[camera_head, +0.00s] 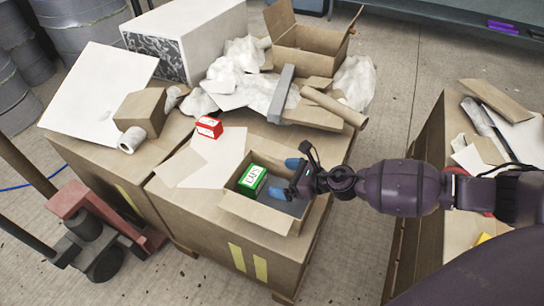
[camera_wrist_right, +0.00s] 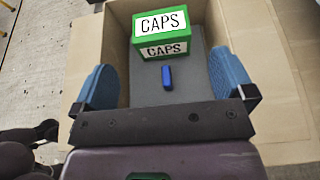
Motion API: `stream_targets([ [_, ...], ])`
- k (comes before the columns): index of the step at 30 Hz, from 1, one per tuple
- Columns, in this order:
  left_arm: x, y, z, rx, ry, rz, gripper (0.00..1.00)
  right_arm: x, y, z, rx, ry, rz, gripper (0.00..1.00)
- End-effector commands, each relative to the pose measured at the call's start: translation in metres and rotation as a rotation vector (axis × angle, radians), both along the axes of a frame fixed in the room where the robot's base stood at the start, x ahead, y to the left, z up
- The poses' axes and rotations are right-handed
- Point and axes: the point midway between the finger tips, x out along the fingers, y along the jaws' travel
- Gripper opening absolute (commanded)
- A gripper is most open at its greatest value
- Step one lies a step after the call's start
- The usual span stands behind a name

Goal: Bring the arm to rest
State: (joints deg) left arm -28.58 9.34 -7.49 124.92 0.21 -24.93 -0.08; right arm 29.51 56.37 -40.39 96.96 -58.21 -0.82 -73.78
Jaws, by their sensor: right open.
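My right gripper (camera_head: 292,176) is over the open cardboard box at the front of the pallet-top carton in the head view. In the right wrist view the gripper (camera_wrist_right: 165,88) is open, its two blue fingers apart with nothing held between them. A green box marked CAPS (camera_head: 253,179) stands inside the cardboard box (camera_head: 262,213); it also shows beyond the fingertips in the right wrist view (camera_wrist_right: 165,33). A small blue piece (camera_wrist_right: 167,76) lies in front of the green box, between the fingers. My left gripper is not in view.
An empty carton (camera_head: 305,45), cardboard tube (camera_head: 336,107) and crumpled wrap stand farther back. A pallet truck (camera_head: 88,228) is at left. Another large carton (camera_head: 424,188) stands at right beneath my arm.

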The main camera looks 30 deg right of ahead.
Motion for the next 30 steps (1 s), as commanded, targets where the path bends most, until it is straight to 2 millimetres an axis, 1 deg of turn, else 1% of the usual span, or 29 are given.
stream_targets([
  [8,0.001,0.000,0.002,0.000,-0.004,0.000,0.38,0.000,0.000,0.000,0.021,0.016,-0.012,1.00],
  [11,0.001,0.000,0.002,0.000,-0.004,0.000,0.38,0.002,-0.001,0.001,0.081,0.059,-0.056,1.00],
  [14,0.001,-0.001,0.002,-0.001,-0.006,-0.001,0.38,0.004,-0.003,0.003,0.207,0.139,-0.141,1.00],
  [17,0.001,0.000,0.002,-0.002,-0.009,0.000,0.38,0.010,-0.002,0.014,0.382,0.231,-0.244,1.00],
  [20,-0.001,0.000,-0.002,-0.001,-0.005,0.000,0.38,0.017,0.008,0.031,0.600,0.325,-0.348,1.00],
  [22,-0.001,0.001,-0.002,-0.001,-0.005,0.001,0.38,0.016,0.015,0.041,0.774,0.407,-0.426,1.00],
  [26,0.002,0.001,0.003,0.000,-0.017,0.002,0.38,0.001,0.029,0.059,1.140,0.590,-0.585,1.00],
  [27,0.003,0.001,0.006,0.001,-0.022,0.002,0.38,-0.007,0.032,0.063,1.262,0.652,-0.641,1.00],
  [30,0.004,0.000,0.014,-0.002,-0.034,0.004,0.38,-0.027,0.036,0.069,1.532,0.791,-0.763,1.00],
])
